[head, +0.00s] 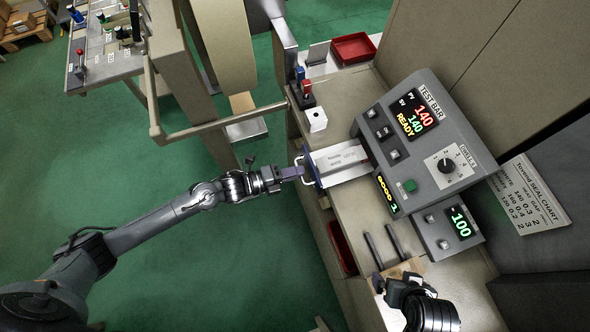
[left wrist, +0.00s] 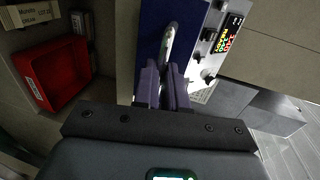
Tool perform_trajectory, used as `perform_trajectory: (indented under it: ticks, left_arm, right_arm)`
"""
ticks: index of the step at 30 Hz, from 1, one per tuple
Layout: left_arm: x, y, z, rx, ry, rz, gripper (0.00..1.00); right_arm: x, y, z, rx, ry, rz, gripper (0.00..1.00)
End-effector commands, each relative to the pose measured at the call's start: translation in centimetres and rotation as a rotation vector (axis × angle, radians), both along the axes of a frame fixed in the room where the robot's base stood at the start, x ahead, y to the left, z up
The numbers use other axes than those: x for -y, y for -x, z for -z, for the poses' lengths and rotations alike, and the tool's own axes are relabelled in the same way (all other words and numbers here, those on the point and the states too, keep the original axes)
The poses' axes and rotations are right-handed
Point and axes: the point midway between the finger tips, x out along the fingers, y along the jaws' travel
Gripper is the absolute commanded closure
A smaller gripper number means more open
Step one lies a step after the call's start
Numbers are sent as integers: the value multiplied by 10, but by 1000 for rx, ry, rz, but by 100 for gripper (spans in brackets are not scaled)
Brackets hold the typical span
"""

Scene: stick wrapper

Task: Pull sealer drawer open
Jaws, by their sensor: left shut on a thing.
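The sealer (head: 420,150) is a grey machine with a lit display reading READY on the bench. Its drawer (head: 340,163) is a pale metal slide with a dark blue front, and it sticks out from the sealer toward my left arm. The drawer handle (head: 305,171) is a light bar on that front; it also shows in the left wrist view (left wrist: 169,42). My left gripper (head: 290,174) is shut on the handle, with its purple fingers also in the left wrist view (left wrist: 163,88). My right gripper (head: 393,287) is at the bottom, over the bench; its jaws are unclear.
A small white box (head: 316,120) stands on the bench beyond the drawer. A red tray (head: 354,47) is at the back. A red bin (head: 342,248) sits below the bench top. A beige rail (head: 215,127) runs left of the bench. Open green floor lies around my left arm.

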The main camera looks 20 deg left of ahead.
Motion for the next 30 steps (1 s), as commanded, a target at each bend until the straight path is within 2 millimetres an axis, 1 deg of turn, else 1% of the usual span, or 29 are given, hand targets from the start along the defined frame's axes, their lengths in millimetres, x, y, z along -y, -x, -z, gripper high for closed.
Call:
perform_trajectory:
  ticks: [4,5,9,20,26,30]
  left_arm:
    - [-1,0,-1,2,1,2,100]
    - [-1,0,-1,2,1,2,84]
    - [-1,0,-1,1,0,1,63]
    - [-3,2,-1,1,0,1,63]
    - [-19,16,-5,-1,-2,1,63]
    - [-38,32,-9,-1,-3,1,63]
  right_arm:
    - [0,0,0,0,0,0,0]
    - [0,0,0,0,1,-1,0]
    - [1,0,0,0,4,-3,0]
    - [3,0,0,0,11,-6,0]
    - [3,0,0,-1,10,-6,0]
    - [2,0,1,-1,8,-5,0]
